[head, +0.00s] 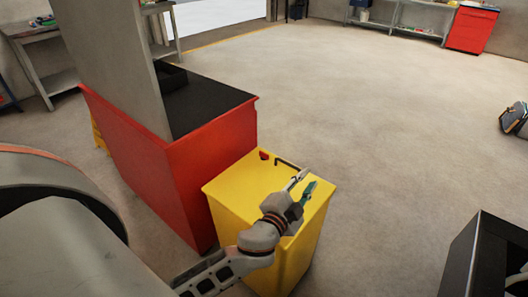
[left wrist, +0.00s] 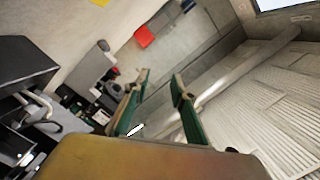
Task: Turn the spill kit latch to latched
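The spill kit appears to be the yellow box (head: 235,185) in the head view, beside a red cabinet. On its top, near the far edge, are a small red piece (head: 264,155), possibly the latch, and a thin dark bar (head: 288,164). I cannot read the latch's setting. My left gripper (head: 305,180) is over the right part of the yellow box, to the right of the red piece and apart from it. In the left wrist view its two green fingers (left wrist: 162,76) are spread with nothing held between them. My right gripper is not in view.
The red cabinet (head: 215,145) with a black top and a tall grey panel (head: 110,60) stands left of the yellow box. A dark box (head: 480,260) is at the lower right. The concrete floor (head: 390,130) behind and to the right is clear.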

